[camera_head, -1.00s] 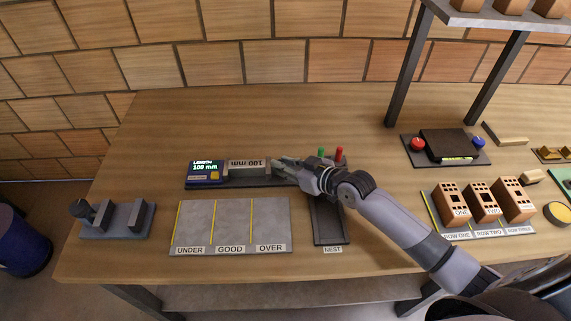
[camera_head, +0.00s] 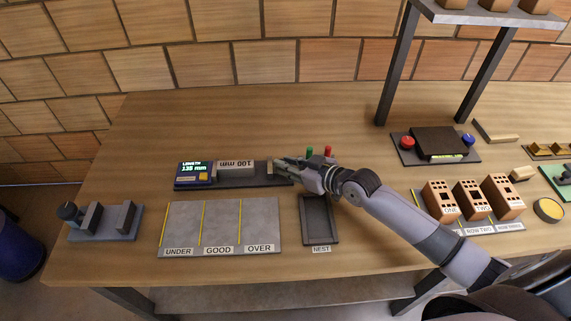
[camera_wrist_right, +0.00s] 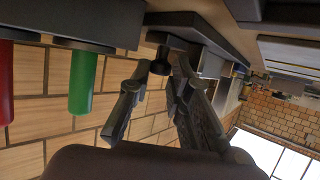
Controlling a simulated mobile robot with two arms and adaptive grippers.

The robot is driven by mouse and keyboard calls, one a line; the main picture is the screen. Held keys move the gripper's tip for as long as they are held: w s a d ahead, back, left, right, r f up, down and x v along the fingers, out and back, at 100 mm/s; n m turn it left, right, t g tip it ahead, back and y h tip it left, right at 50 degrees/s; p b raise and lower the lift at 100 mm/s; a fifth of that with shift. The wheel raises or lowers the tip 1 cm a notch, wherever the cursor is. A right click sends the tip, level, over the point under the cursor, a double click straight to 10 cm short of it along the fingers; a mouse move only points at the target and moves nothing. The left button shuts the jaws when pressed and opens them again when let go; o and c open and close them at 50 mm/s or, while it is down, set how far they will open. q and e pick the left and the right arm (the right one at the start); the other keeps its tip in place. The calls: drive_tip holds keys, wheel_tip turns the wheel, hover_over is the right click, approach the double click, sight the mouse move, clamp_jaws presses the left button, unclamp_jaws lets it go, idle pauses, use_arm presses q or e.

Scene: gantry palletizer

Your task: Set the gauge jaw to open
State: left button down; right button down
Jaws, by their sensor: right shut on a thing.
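The length gauge (camera_head: 222,184) is a dark bar lying on the bench, left of centre. Its screen (camera_head: 195,167) reads "LENGTH 135 mm". A grey block marked "100 mm" (camera_head: 236,164) lies on the gauge beside the screen. The sliding jaw (camera_head: 270,168) stands right of the block, apart from it by a small gap. My right gripper (camera_head: 281,165) is at the jaw, reaching in from the right. In the right wrist view its fingers lie either side of a dark knob (camera_wrist_right: 161,66), shut on it; the exact contact is partly hidden. My left gripper is not in view.
A green peg (camera_head: 309,151) and a red peg (camera_head: 328,152) stand just behind my right gripper. The empty nest tray (camera_head: 320,238) and the grey UNDER/GOOD/OVER board (camera_head: 221,225) lie in front. The bench behind the gauge is clear.

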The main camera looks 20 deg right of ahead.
drive_tip(key=c, duration=1.9)
unclamp_jaws()
drive_tip(key=shift+d, duration=0.1)
drive_tip(key=shift+o, duration=0.6)
drive_tip(key=shift+w+d, duration=0.1)
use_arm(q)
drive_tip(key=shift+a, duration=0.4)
use_arm(e)
drive_tip(key=shift+f, duration=0.1)
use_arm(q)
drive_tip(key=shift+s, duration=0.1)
use_arm(e)
drive_tip(key=v, duration=1)
drive_tip(key=shift+s, duration=0.25)
drive_tip(key=shift+v, duration=0.8)
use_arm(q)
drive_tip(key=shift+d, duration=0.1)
